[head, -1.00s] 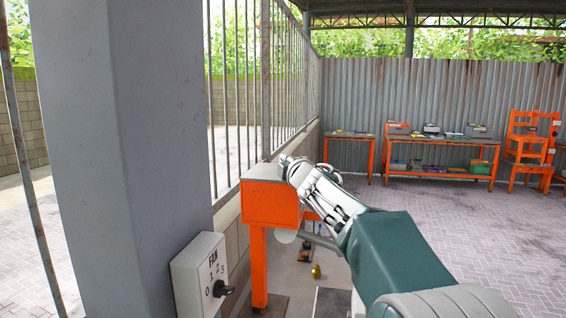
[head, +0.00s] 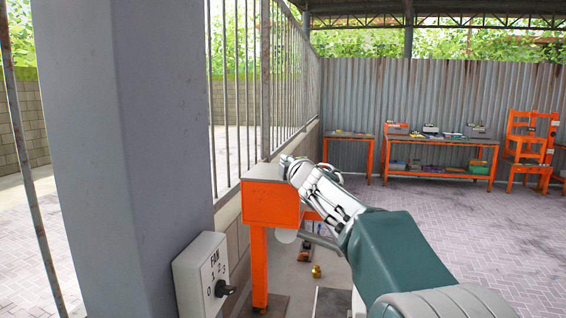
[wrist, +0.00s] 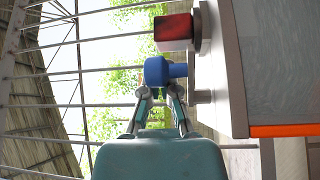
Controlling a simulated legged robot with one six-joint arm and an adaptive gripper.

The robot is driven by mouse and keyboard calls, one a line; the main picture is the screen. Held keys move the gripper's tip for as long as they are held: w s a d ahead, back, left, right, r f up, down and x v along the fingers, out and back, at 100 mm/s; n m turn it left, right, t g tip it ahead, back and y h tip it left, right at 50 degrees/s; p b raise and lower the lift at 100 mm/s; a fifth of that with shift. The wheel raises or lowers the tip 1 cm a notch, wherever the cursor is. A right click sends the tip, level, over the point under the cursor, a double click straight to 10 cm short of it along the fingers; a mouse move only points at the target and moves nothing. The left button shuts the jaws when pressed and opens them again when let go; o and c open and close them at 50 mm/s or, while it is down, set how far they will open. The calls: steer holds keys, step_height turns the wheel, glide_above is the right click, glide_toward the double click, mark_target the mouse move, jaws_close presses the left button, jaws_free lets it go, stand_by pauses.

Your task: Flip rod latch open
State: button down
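My gripper (wrist: 158,92) is open in the wrist view, its two fingertips apart with background between them. A blue knob-like piece (wrist: 156,70) on a short stem lies just beyond the tips, very close; I cannot tell whether they touch it. A red block (wrist: 174,27) on a grey mount is above it. Both stick out from a grey panel with an orange edge (wrist: 282,130). I cannot tell which part is the rod latch. In the head view my gripper (head: 288,167) is at the far top edge of an orange box (head: 270,208) on a post; its fingertips are unclear.
A grey pillar (head: 130,150) and a fan switch box (head: 203,275) stand left. A metal fence (head: 265,80) runs behind the orange box. The paved floor at right is clear.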

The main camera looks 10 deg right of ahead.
steer(key=shift+d+f, duration=0.1)
steer(key=shift+d, duration=0.15)
stand_by(0.3)
